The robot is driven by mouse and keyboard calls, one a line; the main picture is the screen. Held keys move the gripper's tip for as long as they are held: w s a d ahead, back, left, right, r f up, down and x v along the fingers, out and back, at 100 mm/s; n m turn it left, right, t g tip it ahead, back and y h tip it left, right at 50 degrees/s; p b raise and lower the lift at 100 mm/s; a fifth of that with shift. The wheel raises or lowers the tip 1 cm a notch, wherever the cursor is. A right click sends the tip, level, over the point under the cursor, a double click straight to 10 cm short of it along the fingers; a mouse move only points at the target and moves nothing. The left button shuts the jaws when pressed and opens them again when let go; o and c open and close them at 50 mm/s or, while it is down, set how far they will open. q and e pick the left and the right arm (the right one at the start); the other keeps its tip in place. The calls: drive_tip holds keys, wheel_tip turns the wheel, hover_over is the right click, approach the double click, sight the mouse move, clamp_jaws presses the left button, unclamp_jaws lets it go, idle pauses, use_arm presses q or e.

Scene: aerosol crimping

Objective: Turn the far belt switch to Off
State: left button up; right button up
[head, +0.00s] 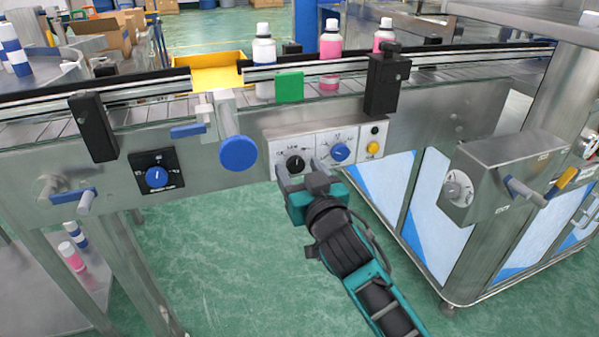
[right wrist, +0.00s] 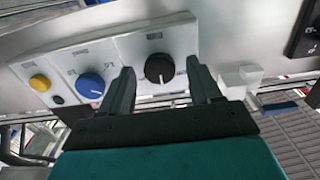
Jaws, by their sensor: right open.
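A black rotary knob (head: 296,163) sits on a white panel on the conveyor's front side. Its pale mark points roughly up; the labels are too small to read surely. My right gripper (head: 302,178) is open just in front of it. In the right wrist view, the black knob (right wrist: 159,68) lies beyond and between the two spread fingertips (right wrist: 162,78), and nothing is held. A blue knob (head: 340,151) is on the neighbouring white panel. No readable label tells which knob is the far belt switch. My left gripper is not in view.
A yellow button (head: 373,148) sits right of the blue knob. Another blue knob on a black plate (head: 156,176) and a large blue round handle (head: 237,153) are to the left. Bottles (head: 330,56) stand on the belt above. A metal box with a grey knob (head: 457,189) is at right.

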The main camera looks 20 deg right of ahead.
drive_tip(key=shift+w, duration=0.3)
drive_tip(key=shift+c, duration=0.3)
drive_tip(key=c, duration=1)
drive_tip(key=shift+r+n+p, duration=0.2)
drive_tip(key=shift+n+p, duration=1.05)
drive_tip(key=shift+n, duration=0.05)
drive_tip(key=n+p, duration=0.1)
drive_tip(key=n, duration=0.1)
drive_tip(key=shift+n+p, duration=0.3)
drive_tip(key=shift+n, duration=0.1)
drive_tip(key=n+p, duration=0.1)
drive_tip(key=n, duration=0.2)
drive_tip(key=shift+f+n+p, duration=0.1)
drive_tip(key=shift+n+p, duration=0.2)
drive_tip(key=shift+n, duration=0.4)
drive_tip(key=o, duration=1.1)
drive_tip(key=shift+c, duration=0.2)
